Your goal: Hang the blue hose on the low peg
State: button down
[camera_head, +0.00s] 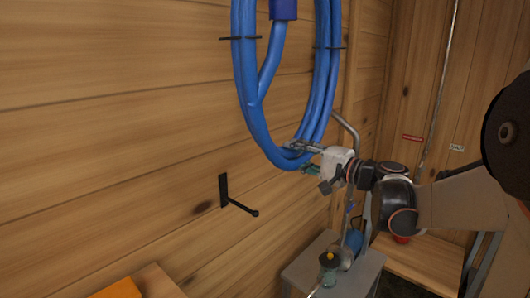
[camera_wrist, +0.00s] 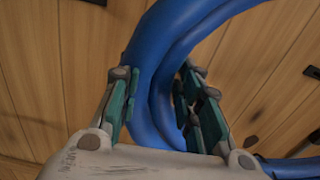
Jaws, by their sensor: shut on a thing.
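The blue hose (camera_head: 247,85) is a long coil with thin black ties, and its top runs out of the head view. My gripper (camera_head: 299,157) is shut on the coil's bottom bend. In the wrist view the hose (camera_wrist: 150,60) passes between the two fingers of my gripper (camera_wrist: 156,88). A black peg (camera_head: 238,206) sticks out from the plank wall, below and left of the hose's bottom. The hose hangs apart from this peg in the picture. Whether anything holds the coil's top is out of view.
The plank wall (camera_head: 110,130) is bare around the peg. A grey cabinet (camera_head: 310,272) with small metal and blue fittings stands below my gripper. An orange object (camera_head: 118,288) lies at the lower left. A bent metal pipe (camera_head: 347,128) runs behind my gripper.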

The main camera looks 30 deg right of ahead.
notch_tip(320, 180, down, 27)
jog(key=b, duration=2.1)
jog(key=shift+s+d+f+b, duration=0.15)
jog(key=shift+s+f+b, duration=0.05)
jog(key=shift+s+b, duration=0.1)
notch_tip(320, 180, down, 30)
jog(key=b, duration=1.6)
jog(key=shift+s+b, duration=0.3)
jog(key=shift+d, duration=0.1)
